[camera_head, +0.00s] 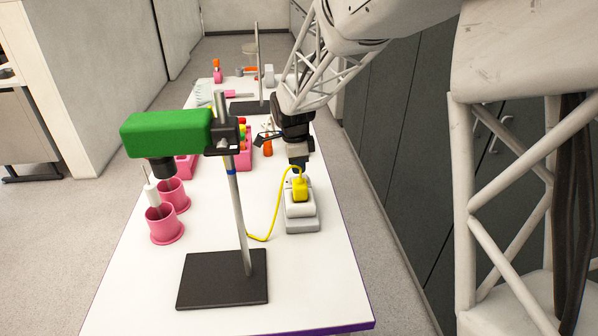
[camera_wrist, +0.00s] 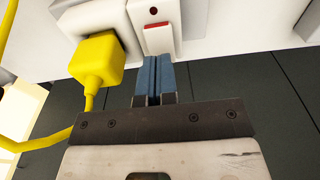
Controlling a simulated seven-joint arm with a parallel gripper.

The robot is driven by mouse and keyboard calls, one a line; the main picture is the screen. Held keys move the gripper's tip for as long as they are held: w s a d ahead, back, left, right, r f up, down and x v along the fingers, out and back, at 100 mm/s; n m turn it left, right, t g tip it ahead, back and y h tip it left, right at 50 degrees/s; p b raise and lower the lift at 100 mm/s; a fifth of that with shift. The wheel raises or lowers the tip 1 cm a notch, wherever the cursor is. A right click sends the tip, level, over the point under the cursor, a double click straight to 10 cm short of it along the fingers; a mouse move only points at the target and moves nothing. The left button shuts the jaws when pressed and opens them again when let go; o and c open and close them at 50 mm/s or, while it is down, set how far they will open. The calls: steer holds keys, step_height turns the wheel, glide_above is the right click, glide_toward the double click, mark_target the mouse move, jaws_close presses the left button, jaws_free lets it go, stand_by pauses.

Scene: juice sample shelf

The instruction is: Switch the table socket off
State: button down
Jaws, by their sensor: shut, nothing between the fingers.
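The table socket (camera_head: 302,222) is a white and grey block on the right side of the white table. A yellow plug (camera_head: 299,187) with a yellow cord sits in it. In the wrist view the yellow plug (camera_wrist: 97,62) is left of a white switch panel with a red rocker (camera_wrist: 158,26) and a small dark red dot above it. My gripper (camera_wrist: 154,60) is shut and empty, its blue fingertips just below the red rocker; I cannot tell whether they touch. In the head view my gripper (camera_head: 299,163) is at the far side of the socket, partly hidden.
A green device (camera_head: 168,132) hangs on a stand with a black base (camera_head: 223,278) left of the socket. Pink cups (camera_head: 165,225) stand at the left edge. A pink rack (camera_head: 243,158) with several coloured caps is behind. The yellow cord (camera_head: 272,215) loops left of the socket.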

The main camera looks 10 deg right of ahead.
step_height(320, 180, up, 12)
steer(key=a, duration=0.1)
stand_by(0.4)
steer(key=shift+w+a+f, duration=0.1)
steer(key=s+d+r+n, duration=0.1)
steer(key=s+d+n, duration=0.2)
steer(key=s, duration=0.4)
steer(key=s+d+r+n+t, duration=0.1)
steer(key=s+d+n, duration=0.15)
steer(key=s, duration=0.35)
steer(key=s+d+r+n, duration=0.2)
steer(key=s+n, duration=0.1)
steer(key=s, duration=0.4)
steer(key=s+d+f+n, duration=0.1)
steer(key=s+n, duration=0.2)
steer(key=s, duration=0.3)
steer(key=s+d+f+n+t, duration=0.1)
steer(key=s+f+n, duration=0.1)
steer(key=s, duration=0.4)
steer(key=s+d+f+n, duration=0.1)
steer(key=s+n, duration=0.3)
steer(key=s, duration=0.2)
steer(key=shift+s+d+f+t+y, duration=0.15)
steer(key=shift+d+f+t+y, duration=0.15)
steer(key=shift+d+f+y, duration=0.1)
